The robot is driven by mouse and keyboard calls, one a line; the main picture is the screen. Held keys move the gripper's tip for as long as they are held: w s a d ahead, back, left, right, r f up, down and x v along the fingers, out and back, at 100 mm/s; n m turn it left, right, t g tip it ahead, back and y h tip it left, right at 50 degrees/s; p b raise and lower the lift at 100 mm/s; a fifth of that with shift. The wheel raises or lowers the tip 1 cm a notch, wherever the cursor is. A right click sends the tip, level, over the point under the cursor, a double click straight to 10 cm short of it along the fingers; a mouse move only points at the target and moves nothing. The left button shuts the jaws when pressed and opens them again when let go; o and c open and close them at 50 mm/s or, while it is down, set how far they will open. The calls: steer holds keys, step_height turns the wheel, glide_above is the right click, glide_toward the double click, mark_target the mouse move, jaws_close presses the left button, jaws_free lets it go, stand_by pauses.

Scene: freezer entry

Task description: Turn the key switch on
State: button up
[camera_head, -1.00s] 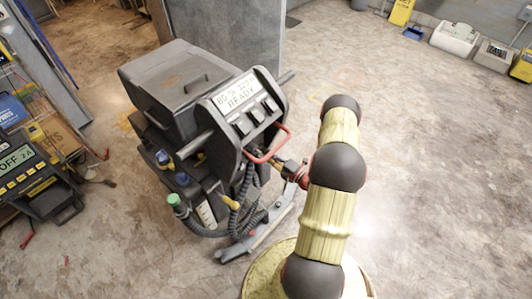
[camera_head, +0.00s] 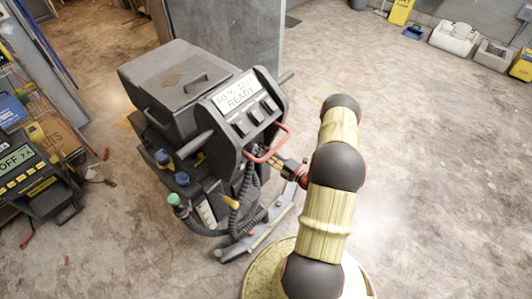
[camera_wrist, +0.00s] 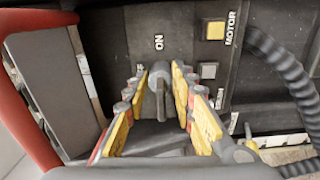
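The key switch (camera_wrist: 160,85) shows in the wrist view as a dark round barrel with a thin key handle, on a dark panel under an "ON" label. Another label at its left is mostly hidden by a finger. My gripper (camera_wrist: 160,82) straddles the key, one yellow-padded finger on each side. The fingers stand partly apart, with narrow gaps beside the key handle; contact at the tips is hard to judge. In the head view my gripper (camera_head: 290,168) reaches the rear of the grey floor machine (camera_head: 187,85), below its red handle (camera_head: 268,150). The key is too small to make out there.
The wrist view shows a yellow "MOTOR" button (camera_wrist: 215,30), a grey button (camera_wrist: 208,70), a ribbed hose (camera_wrist: 285,70) at the right and the red handle (camera_wrist: 22,110) at the left. A black device reading OFF (camera_head: 35,170) stands at the left; open floor lies at right.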

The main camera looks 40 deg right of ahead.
steer(key=shift+s, duration=0.1)
steer(key=s, duration=1.1)
steer(key=shift+s+d, duration=0.4)
steer(key=shift+d, duration=0.05)
